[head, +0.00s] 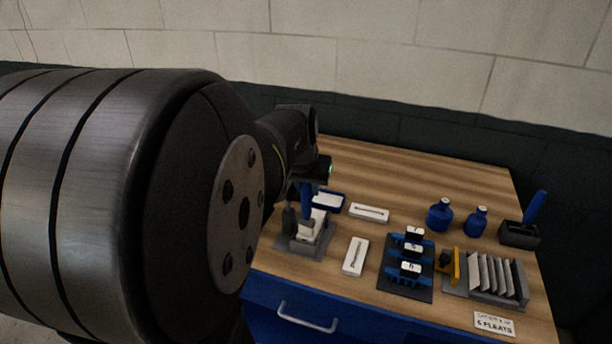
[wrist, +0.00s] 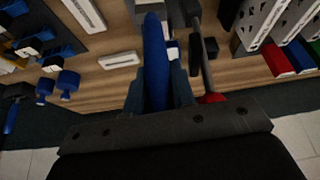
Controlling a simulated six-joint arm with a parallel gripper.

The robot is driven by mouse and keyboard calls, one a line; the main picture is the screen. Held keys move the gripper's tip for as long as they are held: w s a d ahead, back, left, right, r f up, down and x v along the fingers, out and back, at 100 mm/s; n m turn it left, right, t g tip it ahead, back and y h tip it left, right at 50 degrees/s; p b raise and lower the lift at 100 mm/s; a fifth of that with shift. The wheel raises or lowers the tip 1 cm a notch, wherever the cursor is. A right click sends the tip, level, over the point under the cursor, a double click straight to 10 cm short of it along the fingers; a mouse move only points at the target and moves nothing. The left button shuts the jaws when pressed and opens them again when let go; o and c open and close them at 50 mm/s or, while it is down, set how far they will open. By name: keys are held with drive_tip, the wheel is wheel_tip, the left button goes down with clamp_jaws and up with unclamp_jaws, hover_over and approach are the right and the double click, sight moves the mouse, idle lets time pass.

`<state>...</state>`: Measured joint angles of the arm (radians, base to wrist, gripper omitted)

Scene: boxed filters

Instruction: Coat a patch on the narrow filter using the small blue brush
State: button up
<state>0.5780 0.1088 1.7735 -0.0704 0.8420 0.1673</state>
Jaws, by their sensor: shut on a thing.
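My gripper (wrist: 158,98) is shut on the blue handle of a brush (wrist: 155,62). In the head view the blue handle (head: 306,200) shows below my wrist, at the left of the table, and seems upright. The bristles are hidden. The handle is over or beside a grey stand (head: 290,245) that holds a pale, narrow block (head: 318,224), possibly the narrow filter. I cannot tell whether the brush touches it. Another blue handle (head: 535,208) stands in a dark holder (head: 518,238) at the right.
Two white slotted pieces (head: 369,213) (head: 355,257) lie beside the stand, with a blue tray (head: 328,200) behind it. A dark mat (head: 405,287) with blue brackets, blue bottles (head: 440,215) and a rack of pale panels (head: 490,278) are rightward. A red-knobbed lever (wrist: 212,98) is close to my gripper.

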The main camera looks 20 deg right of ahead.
drive_tip(key=shift+s+a, duration=0.4)
drive_tip(key=shift+w+d, duration=3.8)
wheel_tip(320, 180, up, 8)
drive_tip(key=shift+s+a, duration=0.1)
